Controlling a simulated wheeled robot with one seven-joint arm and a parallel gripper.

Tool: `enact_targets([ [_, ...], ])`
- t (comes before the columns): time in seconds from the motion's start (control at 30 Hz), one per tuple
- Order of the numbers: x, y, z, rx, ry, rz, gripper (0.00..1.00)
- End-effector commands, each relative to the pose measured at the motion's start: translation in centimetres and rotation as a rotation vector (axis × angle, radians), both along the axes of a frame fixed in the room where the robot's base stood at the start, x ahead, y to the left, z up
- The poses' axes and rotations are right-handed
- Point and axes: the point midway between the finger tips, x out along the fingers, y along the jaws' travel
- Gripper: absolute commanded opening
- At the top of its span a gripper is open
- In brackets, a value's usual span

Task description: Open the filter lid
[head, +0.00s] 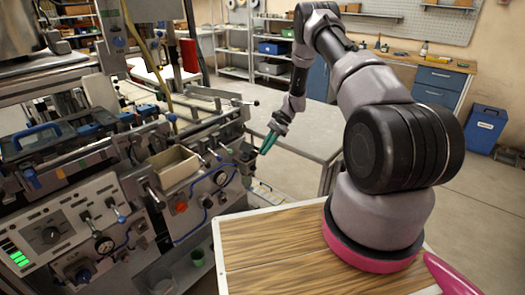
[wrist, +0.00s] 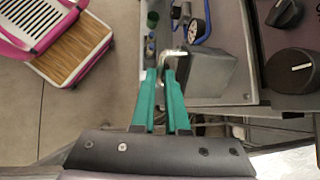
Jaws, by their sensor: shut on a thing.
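My gripper (head: 268,142) with green fingers is at the right end of the machine in the head view. In the wrist view the gripper (wrist: 167,72) has its fingertips close together around a shiny bent metal handle (wrist: 174,53). The handle is at the left edge of a grey box (wrist: 210,76), which looks like the filter housing with its lid. In the head view this box is small and dark (head: 246,157), beside the fingertips. Whether the lid is raised at all cannot be told. The fingers hide part of the handle.
The machine's front panel has a gauge (head: 221,178) and blue hoses close to the box. A cream bin (head: 174,164) sits on the machine. Open floor (wrist: 105,105) lies left of the fingers.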

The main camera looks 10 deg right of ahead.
Motion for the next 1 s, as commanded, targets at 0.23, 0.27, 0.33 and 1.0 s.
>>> enact_targets([
  [0.23, 0.62, -0.82, -0.31, 0.123, 0.088, -0.003, 0.0],
  [0.27, 0.68, -0.86, -0.33, 0.134, 0.096, -0.003, 0.0],
  [0.33, 0.76, -1.01, -0.36, 0.155, 0.11, -0.003, 0.0],
  [1.0, 0.89, -1.15, -0.44, 0.202, 0.146, -0.001, 0.0],
])
